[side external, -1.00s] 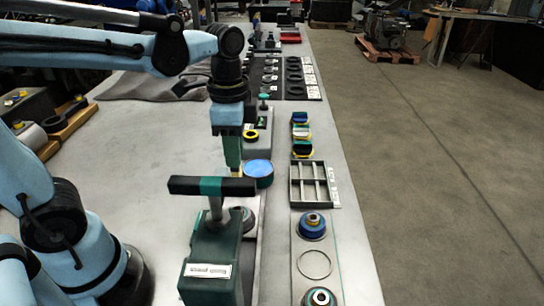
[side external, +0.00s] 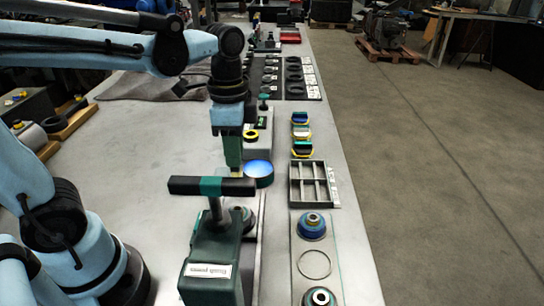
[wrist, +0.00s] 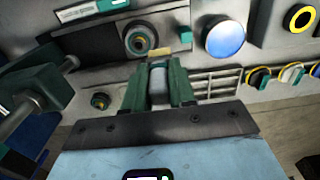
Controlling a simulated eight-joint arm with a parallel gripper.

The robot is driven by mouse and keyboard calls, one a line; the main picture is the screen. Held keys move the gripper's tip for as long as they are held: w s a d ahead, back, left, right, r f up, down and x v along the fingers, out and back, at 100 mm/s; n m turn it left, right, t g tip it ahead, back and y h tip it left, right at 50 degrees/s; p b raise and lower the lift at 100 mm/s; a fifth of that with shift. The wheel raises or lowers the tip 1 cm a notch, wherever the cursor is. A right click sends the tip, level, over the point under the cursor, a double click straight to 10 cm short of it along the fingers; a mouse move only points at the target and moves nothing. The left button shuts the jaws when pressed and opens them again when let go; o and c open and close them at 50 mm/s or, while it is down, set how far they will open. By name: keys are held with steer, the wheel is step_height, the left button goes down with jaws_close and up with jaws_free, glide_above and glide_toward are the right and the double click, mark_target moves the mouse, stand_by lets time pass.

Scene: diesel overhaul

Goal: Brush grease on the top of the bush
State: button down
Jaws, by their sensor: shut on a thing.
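My gripper (side external: 232,158) is shut on a grease brush, its fingers pointing down above the bench. In the wrist view the brush (wrist: 158,75) lies between the green fingers (wrist: 160,88), with its tan tip (wrist: 160,52) sticking out beyond them. A round metal piece with a dark hole, which looks like the bush (wrist: 138,41), sits in a plate just beyond and left of the tip. The gap between tip and bush cannot be judged. In the side view the press hides most of this spot. A round blue-topped grease tin (side external: 258,170) stands just right of the gripper.
A green press (side external: 213,262) with a T-handle (side external: 212,186) stands in front of the gripper. To the right are a divided grey tray (side external: 314,184), a blue-ringed part (side external: 312,225) and several coloured pieces (side external: 301,133). The bench's left middle is clear.

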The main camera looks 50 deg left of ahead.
steer(key=shift+w, duration=0.1)
steer(key=shift+w+a+r, duration=0.1)
steer(key=shift+w+a, duration=0.1)
steer(key=shift+w, duration=0.15)
steer(key=w+a+f, duration=0.1)
steer(key=w+a, duration=0.5)
steer(key=w, duration=0.4)
steer(key=shift+w+a+f, duration=0.1)
steer(key=shift+a+f, duration=0.05)
steer(key=shift+f, duration=2.85)
steer(key=shift+f, duration=0.6)
steer(key=shift+r, duration=0.15)
step_height(320, 180, up, 7)
stand_by(0.4)
